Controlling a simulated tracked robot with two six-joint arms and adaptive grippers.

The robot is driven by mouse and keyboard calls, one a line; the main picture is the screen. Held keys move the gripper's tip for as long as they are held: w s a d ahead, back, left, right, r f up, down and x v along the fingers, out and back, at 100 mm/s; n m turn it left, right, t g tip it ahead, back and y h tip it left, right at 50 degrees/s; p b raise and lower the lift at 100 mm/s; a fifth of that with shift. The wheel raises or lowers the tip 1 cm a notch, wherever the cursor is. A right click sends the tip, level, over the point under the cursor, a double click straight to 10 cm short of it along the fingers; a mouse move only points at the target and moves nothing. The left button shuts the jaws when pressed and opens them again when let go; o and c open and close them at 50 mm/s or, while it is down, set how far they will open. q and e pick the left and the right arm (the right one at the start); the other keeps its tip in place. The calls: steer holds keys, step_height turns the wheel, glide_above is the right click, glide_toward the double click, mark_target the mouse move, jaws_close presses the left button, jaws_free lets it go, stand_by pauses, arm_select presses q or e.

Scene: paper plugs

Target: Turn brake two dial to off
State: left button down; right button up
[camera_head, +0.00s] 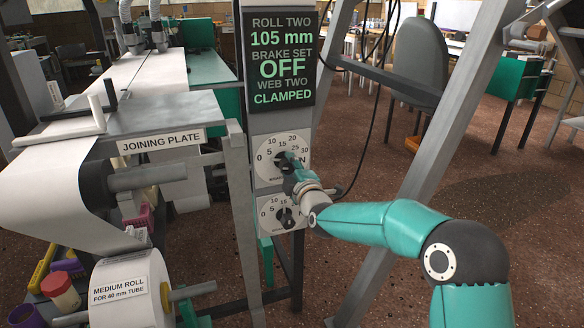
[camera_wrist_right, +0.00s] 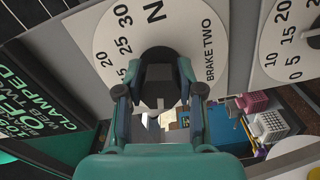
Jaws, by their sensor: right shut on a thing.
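The brake two dial (camera_head: 268,146) is the upper white round dial on the grey post, marked from 0 to 30 with an N. The right wrist view shows its face (camera_wrist_right: 120,42) with the words BRAKE TWO. My right gripper (camera_head: 288,162) is at its centre, shut on the black knob (camera_wrist_right: 160,54), which the fingers partly hide. The knob's exact pointing is hard to tell. The display (camera_head: 281,55) above reads ROLL TWO 105 mm, BRAKE SET OFF, WEB TWO CLAMPED. My left gripper is not in view.
A second dial (camera_head: 269,222) with a black knob sits just below. The joining plate (camera_head: 160,141) and a medium paper roll (camera_head: 117,285) stand to the left. A slanted grey beam (camera_head: 420,165) stands behind my right arm. Open floor lies to the right.

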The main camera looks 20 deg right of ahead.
steer(key=shift+a+f, duration=0.2)
steer(key=shift+a, duration=0.05)
steer(key=o, duration=1.2)
steer(key=shift+c, duration=0.2)
steer(key=shift+d+r, duration=0.1)
steer(key=s, duration=1.2)
steer(key=shift+d, duration=0.2)
